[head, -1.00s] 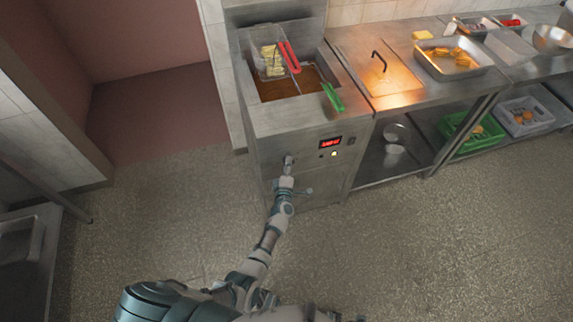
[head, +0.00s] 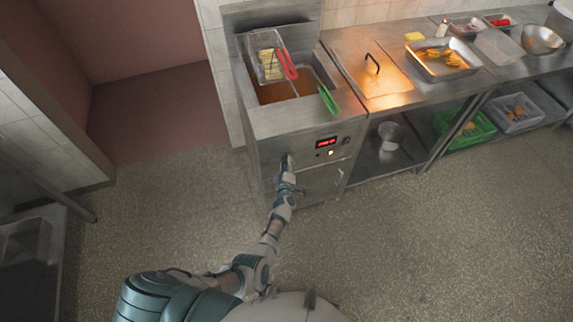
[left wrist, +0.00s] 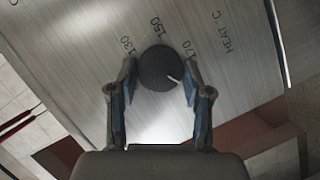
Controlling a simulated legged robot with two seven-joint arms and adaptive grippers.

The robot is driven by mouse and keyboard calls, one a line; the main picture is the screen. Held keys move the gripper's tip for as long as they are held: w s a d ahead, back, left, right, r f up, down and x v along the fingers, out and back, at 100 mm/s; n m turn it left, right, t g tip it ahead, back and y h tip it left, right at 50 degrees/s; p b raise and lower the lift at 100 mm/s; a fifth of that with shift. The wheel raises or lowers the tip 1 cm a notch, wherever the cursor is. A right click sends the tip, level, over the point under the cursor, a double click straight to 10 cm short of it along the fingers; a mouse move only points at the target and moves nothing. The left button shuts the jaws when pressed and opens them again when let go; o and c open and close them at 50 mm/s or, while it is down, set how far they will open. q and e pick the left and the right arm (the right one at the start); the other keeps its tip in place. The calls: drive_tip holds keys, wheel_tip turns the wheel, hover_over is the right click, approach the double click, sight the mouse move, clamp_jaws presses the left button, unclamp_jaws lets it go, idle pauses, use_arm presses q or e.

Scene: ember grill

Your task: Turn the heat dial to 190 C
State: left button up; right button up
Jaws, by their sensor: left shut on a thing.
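The heat dial is a round black knob (left wrist: 158,66) with a white pointer mark on the fryer's front panel. In the left wrist view, the labels 130, 150 and 170 stand around it. The white mark points to the lower right, clockwise past 170; no label is readable there, beside the finger. My left gripper (head: 287,163) is at the left of the panel in the head view. In the left wrist view its fingers (left wrist: 158,84) are shut on the dial from both sides. My right gripper is not in view.
The fryer (head: 262,125) holds a basket with a red handle (head: 289,64) and one with a green handle (head: 327,99). A red display (head: 326,142) glows on its panel, too small to read. A steel counter (head: 385,103) extends right. The floor in front is clear.

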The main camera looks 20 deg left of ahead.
use_arm(q)
drive_tip(key=shift+s+f, duration=0.1)
drive_tip(key=shift+f, duration=0.1)
drive_tip(key=o, duration=1.2)
drive_tip(key=shift+c, duration=0.2)
drive_tip(key=shift+r, duration=0.1)
drive_tip(key=v, duration=0.7)
drive_tip(key=shift+d, duration=0.1)
